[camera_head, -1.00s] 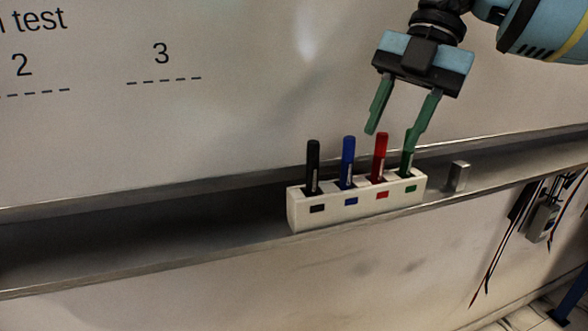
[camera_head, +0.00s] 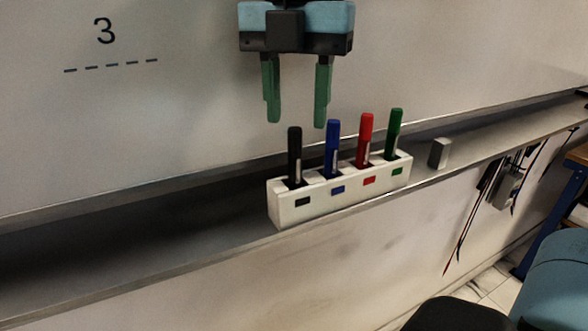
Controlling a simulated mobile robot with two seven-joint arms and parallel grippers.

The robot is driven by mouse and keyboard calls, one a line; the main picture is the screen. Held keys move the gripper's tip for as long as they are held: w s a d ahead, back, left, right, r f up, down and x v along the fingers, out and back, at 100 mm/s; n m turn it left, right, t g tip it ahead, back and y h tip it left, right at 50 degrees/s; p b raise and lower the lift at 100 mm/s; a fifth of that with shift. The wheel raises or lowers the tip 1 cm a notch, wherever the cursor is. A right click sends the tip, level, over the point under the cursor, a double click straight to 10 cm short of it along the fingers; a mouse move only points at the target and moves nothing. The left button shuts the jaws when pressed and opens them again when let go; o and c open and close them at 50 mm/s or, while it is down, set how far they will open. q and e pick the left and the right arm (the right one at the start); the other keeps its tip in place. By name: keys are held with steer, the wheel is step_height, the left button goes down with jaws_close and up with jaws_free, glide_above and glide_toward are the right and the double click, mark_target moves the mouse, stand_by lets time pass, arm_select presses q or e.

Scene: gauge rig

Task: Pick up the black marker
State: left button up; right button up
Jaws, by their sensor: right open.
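The black marker (camera_head: 294,155) stands upright in the leftmost slot of a white holder (camera_head: 285,212), above a black label. My right gripper (camera_head: 297,124) has two green fingers, open and empty, pointing down. In the picture its fingertips are just above the black marker's top, one on each side of it. How far they are from it in depth I cannot tell. My left gripper is not in view.
The holder also bears a blue marker (camera_head: 332,150), a red marker (camera_head: 364,140) and a green marker (camera_head: 393,135). It sits on a metal ledge (camera_head: 150,235) below a whiteboard (camera_head: 180,110). A small grey block (camera_head: 439,153) stands right of the holder. The ledge left of the holder is clear.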

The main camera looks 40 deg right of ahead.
mark_target(295, 128)
steer(key=shift+s+a+f, duration=0.1)
steer(key=shift+f, duration=1.4)
steer(key=shift+s+a+f, duration=0.1)
steer(key=shift+f, duration=1.35)
jaws_close()
